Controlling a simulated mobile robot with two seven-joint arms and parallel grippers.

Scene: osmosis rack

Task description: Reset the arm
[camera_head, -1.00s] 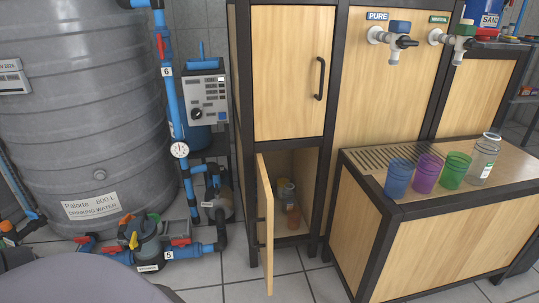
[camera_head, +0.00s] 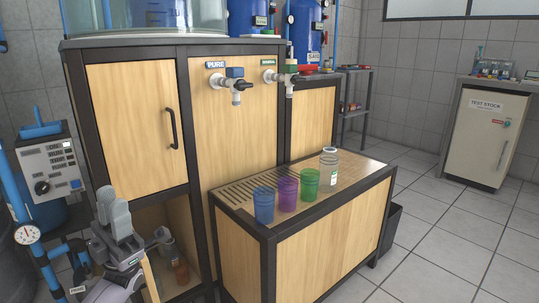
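My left gripper (camera_head: 114,216), grey, shows at the lower left, in front of the open lower compartment of the wooden cabinet. I see no object between its fingers, but I cannot tell how far apart they are. The cabinet's open lower door (camera_head: 151,282) shows as a narrow wooden edge beside my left arm, which partly hides it. I cannot tell whether they touch. Inside the compartment stand an orange-brown bottle (camera_head: 182,273) and a paler container (camera_head: 170,250). My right gripper is not in view.
Blue (camera_head: 264,205), purple (camera_head: 287,194) and green (camera_head: 309,184) cups and a clear bottle (camera_head: 329,168) stand on the wooden bench (camera_head: 350,178). Two taps are above. A control box (camera_head: 49,170) and blue pipes are at left. Floor (camera_head: 440,230) is clear at right.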

